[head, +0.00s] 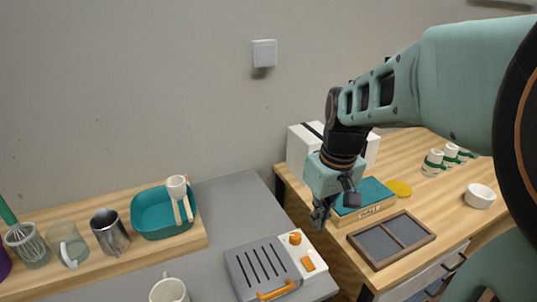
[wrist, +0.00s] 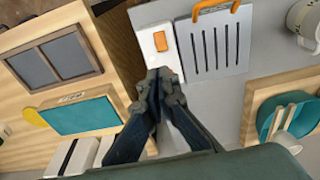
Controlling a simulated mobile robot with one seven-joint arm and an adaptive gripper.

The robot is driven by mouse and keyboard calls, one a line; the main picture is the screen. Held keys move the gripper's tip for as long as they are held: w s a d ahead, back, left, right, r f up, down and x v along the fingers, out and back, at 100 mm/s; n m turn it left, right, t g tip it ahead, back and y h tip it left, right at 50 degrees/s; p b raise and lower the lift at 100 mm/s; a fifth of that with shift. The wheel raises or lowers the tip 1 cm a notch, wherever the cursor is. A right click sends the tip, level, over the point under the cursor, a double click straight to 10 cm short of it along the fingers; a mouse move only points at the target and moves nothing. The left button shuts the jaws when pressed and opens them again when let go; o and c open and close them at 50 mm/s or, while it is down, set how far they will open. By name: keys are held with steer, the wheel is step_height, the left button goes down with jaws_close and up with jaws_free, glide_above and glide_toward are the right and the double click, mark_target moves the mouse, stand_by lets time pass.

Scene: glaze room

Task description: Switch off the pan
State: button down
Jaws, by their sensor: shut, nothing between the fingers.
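The pan is a grey slotted plate (head: 258,270) with an orange handle (head: 277,290) at its near edge. A white control panel (head: 311,246) runs along its right side, with an orange round knob (head: 295,238) and an orange rectangular switch (head: 308,264). In the wrist view, the slotted plate (wrist: 204,45) and the switch (wrist: 160,41) show; the knob is hidden behind my fingers. My gripper (head: 320,215) is shut and empty. In the head view it appears just right of and beyond the panel. Its fingertips (wrist: 159,73) overlap the panel in the wrist view; contact cannot be told.
A teal bin (head: 150,236) with utensils, a metal cup (head: 110,234) and glass jars stand on the wooden board at left. A white mug (head: 169,291) is near the front. On the right table are a teal-topped box (head: 362,212) and a dark framed tray (head: 375,258).

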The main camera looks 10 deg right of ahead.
mark_target(305, 260)
steer(key=shift+s+a+f, duration=0.2)
steer(key=shift+a, duration=0.05)
steer(key=f, duration=0.4)
steer(key=w+f+b, duration=0.1)
steer(key=f, duration=0.9)
steer(key=shift+w+a+b, duration=0.3)
steer(key=shift+w, duration=0.1)
steer(key=shift+w+r+p, duration=0.1)
steer(key=shift+p, duration=0.3)
